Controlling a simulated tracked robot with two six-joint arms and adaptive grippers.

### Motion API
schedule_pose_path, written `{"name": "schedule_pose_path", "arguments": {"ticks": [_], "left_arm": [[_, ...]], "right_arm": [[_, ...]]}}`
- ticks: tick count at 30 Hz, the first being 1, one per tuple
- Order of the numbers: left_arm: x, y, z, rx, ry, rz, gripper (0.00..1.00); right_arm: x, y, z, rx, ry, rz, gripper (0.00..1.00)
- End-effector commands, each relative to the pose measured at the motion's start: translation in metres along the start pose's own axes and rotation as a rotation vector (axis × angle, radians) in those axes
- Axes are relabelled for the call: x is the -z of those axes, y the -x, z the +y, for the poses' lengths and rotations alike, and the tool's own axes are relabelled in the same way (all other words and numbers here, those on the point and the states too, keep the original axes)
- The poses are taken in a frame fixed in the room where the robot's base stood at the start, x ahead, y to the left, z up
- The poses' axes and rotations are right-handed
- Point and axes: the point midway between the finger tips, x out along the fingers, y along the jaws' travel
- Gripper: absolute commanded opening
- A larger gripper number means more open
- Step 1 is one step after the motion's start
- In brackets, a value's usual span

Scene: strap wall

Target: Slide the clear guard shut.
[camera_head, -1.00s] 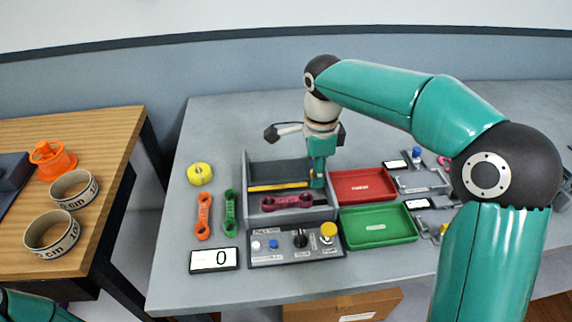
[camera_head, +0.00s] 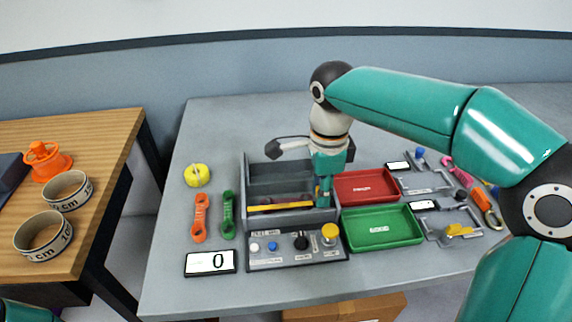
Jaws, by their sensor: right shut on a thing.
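The test fixture (camera_head: 246,185) is a grey open box on the grey table. The guard's yellow front edge (camera_head: 280,207) lies across the front part of the box. Its clear panel is hard to make out. A magenta strap sits inside the front of the box, mostly hidden by the yellow edge. My right gripper (camera_head: 323,200) points down at the right end of the yellow edge and is shut on the guard there. My left gripper is out of view.
A control panel (camera_head: 275,250) with knobs and buttons stands in front of the box. A red tray (camera_head: 366,199) and a green tray (camera_head: 380,240) are to its right. Orange (camera_head: 200,218) and green (camera_head: 228,215) straps lie to its left, near a yellow roll (camera_head: 197,175).

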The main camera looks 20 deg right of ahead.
Motion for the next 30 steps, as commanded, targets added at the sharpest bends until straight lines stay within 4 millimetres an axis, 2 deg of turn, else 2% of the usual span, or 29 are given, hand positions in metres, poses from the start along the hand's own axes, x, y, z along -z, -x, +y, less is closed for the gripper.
{"name": "schedule_pose_path", "arguments": {"ticks": [1, 12, 28, 29, 30], "left_arm": [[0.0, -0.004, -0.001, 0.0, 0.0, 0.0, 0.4], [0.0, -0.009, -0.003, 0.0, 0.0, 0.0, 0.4], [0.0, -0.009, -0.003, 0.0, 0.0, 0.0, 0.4], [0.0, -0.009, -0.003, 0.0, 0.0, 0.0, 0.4], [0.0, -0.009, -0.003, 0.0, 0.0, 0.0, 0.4]], "right_arm": [[0.0, -0.007, 0.005, -0.014, 0.003, 0.005, 0.13], [0.0, -0.007, 0.02, -0.015, 0.003, 0.006, 0.13], [0.0, -0.007, 0.022, -0.019, 0.002, 0.006, 0.13], [0.0, -0.007, 0.022, -0.019, 0.002, 0.006, 0.33], [0.0, -0.007, 0.022, -0.019, 0.002, 0.006, 0.4]]}}
